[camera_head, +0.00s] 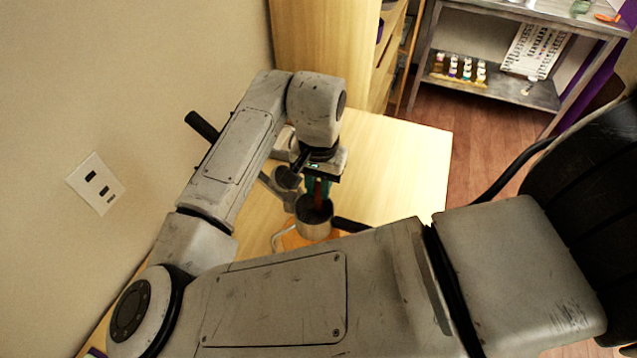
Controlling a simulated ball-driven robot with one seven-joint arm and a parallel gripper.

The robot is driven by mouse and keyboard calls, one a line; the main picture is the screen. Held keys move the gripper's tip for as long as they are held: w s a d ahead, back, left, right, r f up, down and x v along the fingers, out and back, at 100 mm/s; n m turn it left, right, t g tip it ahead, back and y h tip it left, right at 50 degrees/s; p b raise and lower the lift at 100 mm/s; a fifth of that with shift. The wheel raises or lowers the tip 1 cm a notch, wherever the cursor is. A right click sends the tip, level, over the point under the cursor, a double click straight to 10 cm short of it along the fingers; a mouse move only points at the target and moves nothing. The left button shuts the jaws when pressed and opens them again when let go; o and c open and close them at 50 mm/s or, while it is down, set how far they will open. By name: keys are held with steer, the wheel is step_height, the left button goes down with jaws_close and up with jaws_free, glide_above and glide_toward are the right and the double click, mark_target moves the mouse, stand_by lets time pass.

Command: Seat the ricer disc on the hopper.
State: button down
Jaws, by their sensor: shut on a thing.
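The hopper (314,226) is a grey metal cup with a dark handle (350,224) pointing right. It stands on an orange base on the table. My gripper (318,188) points down just above the hopper's mouth, with teal fingers shut on a narrow reddish-brown piece (318,193). This piece appears to be part of the ricer disc. It reaches down towards or into the hopper's opening. The disc's flat part is not clearly visible, so I cannot tell whether it touches the hopper's rim.
A grey round-ended part (287,178) is close to the left of my gripper. The light wood table (400,165) is clear to the right. A wooden cabinet (325,40) is behind, and a wall with a socket plate (95,183) is at left.

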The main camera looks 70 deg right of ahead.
steer(key=shift+f, duration=0.25)
stand_by(0.5)
steer(key=c, duration=1.3)
jaws_free()
steer(key=shift+r, duration=0.1)
steer(key=shift+r+p, duration=2.15)
steer(key=shift+r, duration=0.3)
steer(key=shift+o, duration=0.4)
